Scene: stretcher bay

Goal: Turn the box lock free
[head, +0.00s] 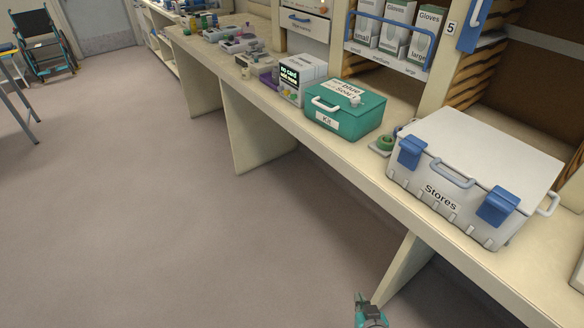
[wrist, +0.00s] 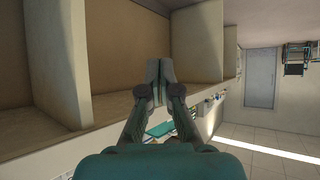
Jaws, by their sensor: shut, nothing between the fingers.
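A green box labelled "Kit" (head: 345,115) stands on the counter in the head view, its lid down. It has a white handle in front and a small pale round fitting (head: 355,101) on its lid; I cannot tell if this is the lock. A white box labelled "Stores" (head: 475,165) stands to its right, lid down, with two blue latches on its front, a left latch (head: 411,151) and a right latch (head: 498,206). My gripper (head: 362,298) is low in front of the counter, apart from both boxes. In the wrist view my gripper (wrist: 154,70) is shut and empty.
The long counter (head: 262,110) carries trays, small items and a white carton (head: 302,78) left of the green box. A green roll (head: 386,142) lies between the boxes. Glove boxes stand on a shelf behind. The floor (head: 130,200) to the left is clear.

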